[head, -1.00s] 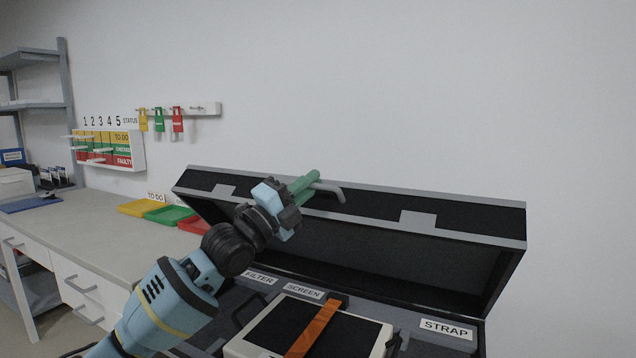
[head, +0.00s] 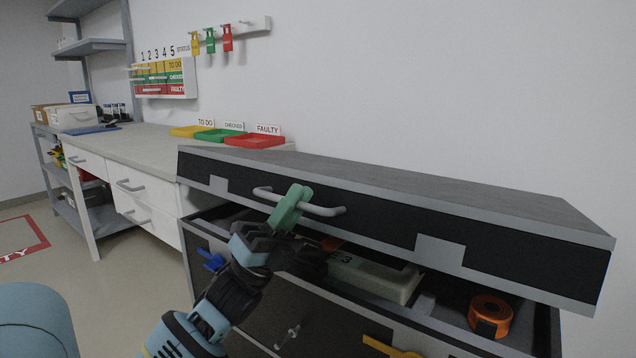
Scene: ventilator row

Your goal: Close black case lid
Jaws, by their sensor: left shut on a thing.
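The black case lid (head: 375,222) with grey edging is tilted down low over the case, with a gap at the front. A grey bar handle (head: 326,211) sits on the lid's front face. My left gripper (head: 290,208) has green fingers shut around this handle. The black case body (head: 190,250) stands below the lid. Inside it a pale device (head: 385,277) shows in part and an orange strap roll (head: 490,314) lies at the right. The lid hides the rear of the case. My right gripper is not in view.
A workbench (head: 130,147) with yellow, green and red trays (head: 254,141) stands to the left. A blue item (head: 212,260) and a yellow item (head: 390,348) are at the case's front. Open floor (head: 100,285) lies at the left.

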